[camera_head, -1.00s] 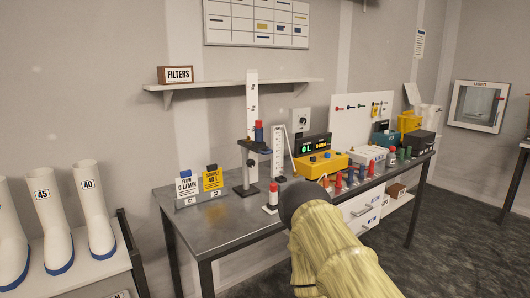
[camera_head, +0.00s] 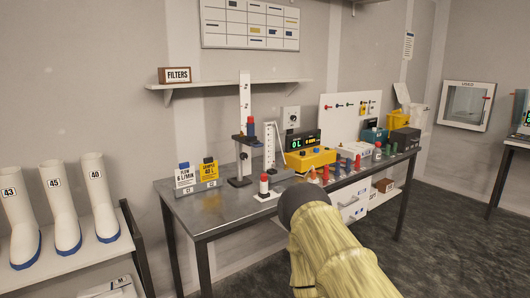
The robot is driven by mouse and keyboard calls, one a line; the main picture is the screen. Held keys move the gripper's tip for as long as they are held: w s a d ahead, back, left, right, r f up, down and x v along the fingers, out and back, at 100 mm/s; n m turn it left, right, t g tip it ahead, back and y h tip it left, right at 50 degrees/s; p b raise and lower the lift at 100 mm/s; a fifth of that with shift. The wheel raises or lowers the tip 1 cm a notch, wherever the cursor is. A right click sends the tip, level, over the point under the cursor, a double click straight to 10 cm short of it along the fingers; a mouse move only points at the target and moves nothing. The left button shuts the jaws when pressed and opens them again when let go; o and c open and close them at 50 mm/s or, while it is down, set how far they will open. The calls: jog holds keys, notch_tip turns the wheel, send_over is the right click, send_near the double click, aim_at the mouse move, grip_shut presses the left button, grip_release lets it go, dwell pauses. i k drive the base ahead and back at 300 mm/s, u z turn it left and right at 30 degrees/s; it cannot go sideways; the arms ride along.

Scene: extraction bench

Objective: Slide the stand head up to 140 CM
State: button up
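The stand (camera_head: 244,118) is a tall white scaled post on a dark base (camera_head: 240,182), on the left half of the metal bench. The scale figures are too small to read. My arm, in a yellowish sleeve with a dark rounded end, reaches in from the bottom, in front of the bench and well short of the stand. My gripper's fingers do not show.
The bench (camera_head: 215,211) also holds blue and yellow sign cards (camera_head: 208,172), a red-topped white piece (camera_head: 264,186), a white angled scale (camera_head: 269,147), a yellow box with a display (camera_head: 310,158) and several coloured bottles. A wall shelf (camera_head: 225,84) runs behind the post. White boots (camera_head: 60,205) stand at left.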

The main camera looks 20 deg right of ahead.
aim_at(253, 141)
jog(key=z, duration=0.35)
jog(key=i, duration=1)
jog(key=u, duration=0.35)
